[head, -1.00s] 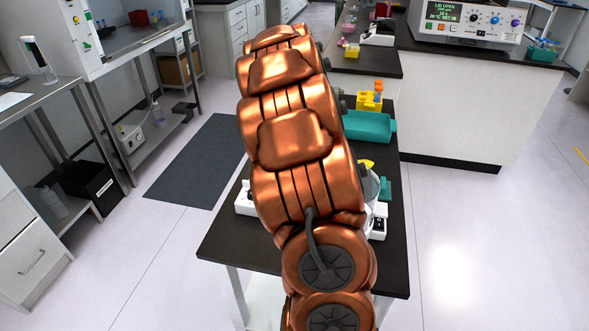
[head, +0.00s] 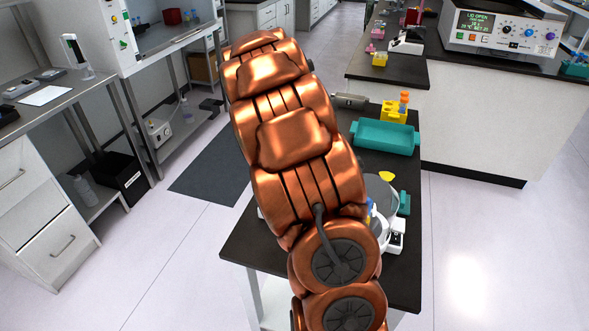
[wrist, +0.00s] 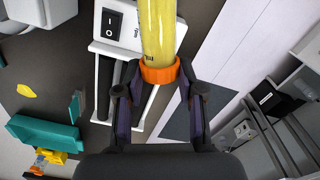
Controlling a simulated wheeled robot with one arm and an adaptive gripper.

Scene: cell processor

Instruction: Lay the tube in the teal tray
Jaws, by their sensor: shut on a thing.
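The teal tray (head: 385,149) lies on the dark bench, right of my arm in the head view, and looks empty. In the wrist view the teal tray (wrist: 45,133) is at the lower left. My gripper (wrist: 160,82) is shut on the tube (wrist: 158,30), at its orange cap (wrist: 160,71). The tube has a yellow body that runs out of the top of the wrist view. The tube is held apart from the tray, over the area of a white device. My arm hides the gripper and tube in the head view.
A white device with a rocker switch (wrist: 112,22) is beside the tube. A yellow rack (head: 393,113) with an orange-capped item stands behind the tray. A small teal item (head: 404,204) and a yellow piece (head: 387,176) are in front of it.

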